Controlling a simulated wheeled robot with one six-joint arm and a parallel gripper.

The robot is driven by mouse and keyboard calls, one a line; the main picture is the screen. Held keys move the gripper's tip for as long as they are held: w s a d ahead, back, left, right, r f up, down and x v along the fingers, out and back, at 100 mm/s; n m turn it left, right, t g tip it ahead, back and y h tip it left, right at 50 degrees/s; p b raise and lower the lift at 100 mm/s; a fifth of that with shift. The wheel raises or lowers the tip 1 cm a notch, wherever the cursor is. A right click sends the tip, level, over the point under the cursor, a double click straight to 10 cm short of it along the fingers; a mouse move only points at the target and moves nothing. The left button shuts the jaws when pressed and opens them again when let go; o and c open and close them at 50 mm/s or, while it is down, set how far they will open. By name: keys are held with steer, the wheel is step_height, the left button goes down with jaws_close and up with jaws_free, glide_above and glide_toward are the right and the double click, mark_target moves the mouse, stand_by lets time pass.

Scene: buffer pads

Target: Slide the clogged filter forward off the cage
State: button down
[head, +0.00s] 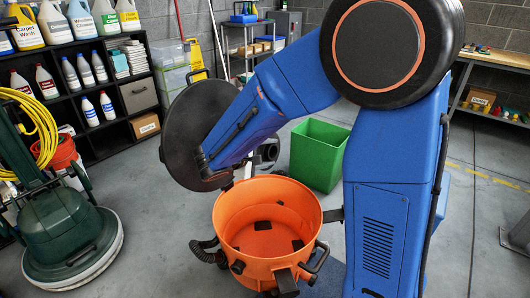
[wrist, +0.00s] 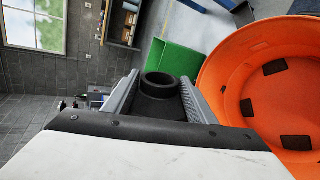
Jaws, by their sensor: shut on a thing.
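My gripper shows in the wrist view (wrist: 160,90), with its two grey fingers on either side of a dark piece with an open round end (wrist: 161,84). I cannot tell whether that piece is the clogged filter or part of the cage. It also shows in the head view (head: 268,151), in front of the green bin and above the back of an open orange drum (head: 267,215). My own arm hides most of my gripper there. The drum also shows in the wrist view (wrist: 235,75), right of the fingers and apart from the piece. No separate filter or cage can be made out.
The green bin (head: 320,153) stands on the floor behind the drum. A green floor machine (head: 67,235) stands at the left, before a black shelf with bottles (head: 100,80). A workbench (head: 498,58) is at the back right. Floor between drum and shelf is clear.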

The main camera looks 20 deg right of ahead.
steer(key=s+d+r, duration=0.1)
steer(key=s+d, duration=0.4)
steer(key=s, duration=0.2)
steer(key=shift+r, duration=0.3)
stand_by(0.8)
steer(key=shift+d, duration=0.1)
